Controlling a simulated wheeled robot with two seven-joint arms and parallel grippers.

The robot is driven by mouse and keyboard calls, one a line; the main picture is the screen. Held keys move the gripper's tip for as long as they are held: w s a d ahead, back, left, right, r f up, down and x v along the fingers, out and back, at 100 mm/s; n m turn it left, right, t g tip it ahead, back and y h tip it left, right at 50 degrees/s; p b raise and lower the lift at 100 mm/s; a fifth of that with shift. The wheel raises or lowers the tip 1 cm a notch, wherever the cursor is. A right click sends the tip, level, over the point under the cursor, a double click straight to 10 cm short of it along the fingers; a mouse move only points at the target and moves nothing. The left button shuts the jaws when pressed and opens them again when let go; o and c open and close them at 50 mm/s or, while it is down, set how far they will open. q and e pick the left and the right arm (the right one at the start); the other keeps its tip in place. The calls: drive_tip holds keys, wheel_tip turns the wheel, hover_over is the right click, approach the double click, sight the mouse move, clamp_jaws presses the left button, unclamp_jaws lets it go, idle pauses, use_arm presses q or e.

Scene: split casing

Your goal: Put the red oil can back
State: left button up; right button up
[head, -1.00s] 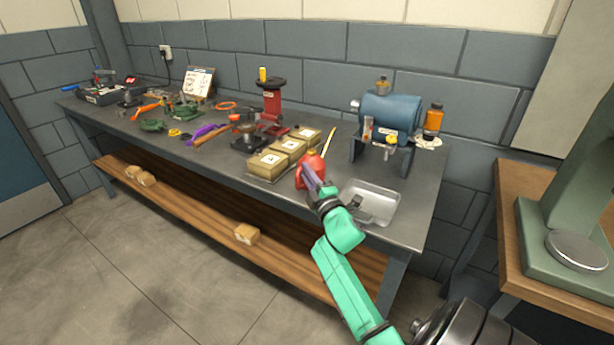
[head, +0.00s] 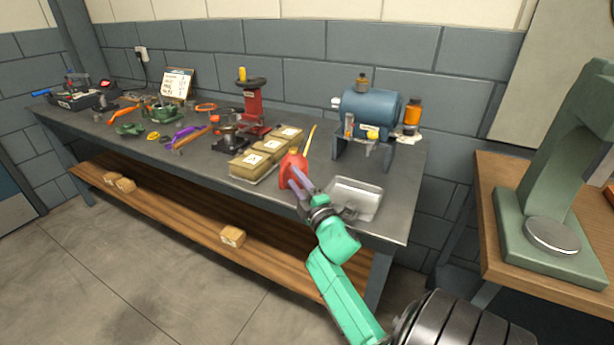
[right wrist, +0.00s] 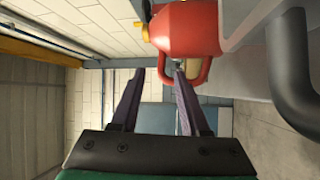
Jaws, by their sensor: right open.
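The red oil can (head: 292,167) with a thin yellow spout stands on the grey workbench (head: 404,205), between the labelled boxes and the metal tray. My right gripper (head: 294,180) is at the can's near side, with its purple fingers pointing at it. In the right wrist view the fingers (right wrist: 160,74) are apart, with a gap between them. The can's red body (right wrist: 188,28) is above the right fingertip, and its loop handle is close to that finger. I cannot tell whether the finger touches the handle. My left gripper is not in view.
Labelled boxes (head: 250,164) stand left of the can. An empty metal tray (head: 368,197) lies to its right, close to my right arm. A blue bench machine (head: 370,110) and an orange bottle (head: 412,112) stand behind. Tools crowd the bench's left part.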

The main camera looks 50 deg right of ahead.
drive_tip(key=b+v, duration=0.1)
drive_tip(key=v, duration=0.7)
drive_tip(key=w+a+f+m+g+y, duration=0.1)
drive_tip(key=w+a+f+m+y, duration=0.1)
drive_tip(key=a+f+m, duration=0.3)
drive_tip(key=w+a+f+g+y, duration=0.1)
drive_tip(key=w+a+f, duration=0.15)
drive_tip(key=f, duration=0.45)
drive_tip(key=s+a+f+m+g+y, duration=0.1)
drive_tip(key=s+a+f+g, duration=0.15)
drive_tip(key=f, duration=0.75)
drive_tip(key=s+a+f+m+g+y, duration=0.1)
drive_tip(key=a+f+m+g, duration=0.15)
drive_tip(key=f, duration=0.85)
drive_tip(key=s+a+f+g+y, duration=0.1)
drive_tip(key=s+a+f+g, duration=0.15)
drive_tip(key=s+f, duration=0.45)
drive_tip(key=s+a+f+g, duration=0.1)
drive_tip(key=s+f+g, duration=0.2)
drive_tip(key=s+f, duration=0.4)
drive_tip(key=s+f+m+g, duration=0.1)
drive_tip(key=s+f+g, duration=0.1)
drive_tip(key=s+f, duration=0.3)
drive_tip(key=s+f+g, duration=0.3)
drive_tip(key=s+f, duration=0.2)
drive_tip(key=s, duration=0.8)
drive_tip(key=shift+s+d+f+m, duration=0.2)
drive_tip(key=shift+s+d+m, duration=0.15)
drive_tip(key=shift+d, duration=0.1)
